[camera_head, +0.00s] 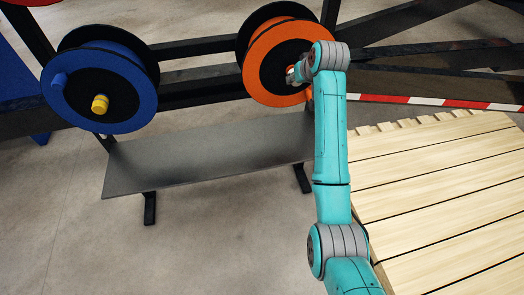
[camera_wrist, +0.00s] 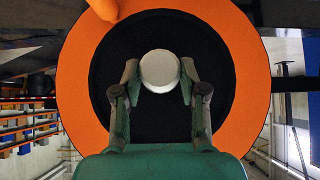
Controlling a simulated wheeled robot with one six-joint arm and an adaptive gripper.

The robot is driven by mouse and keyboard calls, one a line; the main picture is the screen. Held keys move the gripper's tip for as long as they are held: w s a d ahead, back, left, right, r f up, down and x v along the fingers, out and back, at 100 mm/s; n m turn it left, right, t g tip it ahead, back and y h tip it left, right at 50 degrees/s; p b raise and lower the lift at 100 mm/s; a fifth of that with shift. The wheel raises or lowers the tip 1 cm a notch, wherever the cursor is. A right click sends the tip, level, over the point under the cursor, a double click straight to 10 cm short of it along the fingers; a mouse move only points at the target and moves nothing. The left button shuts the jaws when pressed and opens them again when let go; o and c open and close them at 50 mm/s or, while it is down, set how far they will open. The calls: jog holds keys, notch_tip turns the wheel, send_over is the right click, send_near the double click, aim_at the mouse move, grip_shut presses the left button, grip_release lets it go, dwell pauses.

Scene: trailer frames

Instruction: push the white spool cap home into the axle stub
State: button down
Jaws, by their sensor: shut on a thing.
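The white spool cap (camera_wrist: 160,71) sits between the two fingers of my gripper (camera_wrist: 159,88) in the wrist view, in front of the black hub of the orange spool (camera_wrist: 245,80). My gripper is shut on the cap. The axle stub is hidden behind the cap, so I cannot tell how deep the cap sits. In the head view my gripper (camera_head: 294,74) reaches the middle of the orange spool (camera_head: 258,54), and the wrist covers most of the cap.
A blue spool (camera_head: 140,95) with a yellow cap (camera_head: 100,104) hangs to the left. An orange handle (camera_wrist: 103,8) sticks out at the spool's upper left. A grey shelf (camera_head: 205,155) stands below, and wooden slats (camera_head: 440,175) lie to the right.

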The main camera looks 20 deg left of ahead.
jog(key=shift+w+a, duration=0.35)
jog(key=shift+w, duration=0.15)
dwell(0.5)
jog(key=c, duration=0.6)
grip_release()
jog(key=shift+o, duration=0.2)
jog(key=v, duration=1.2)
jog(key=shift+f, duration=0.1)
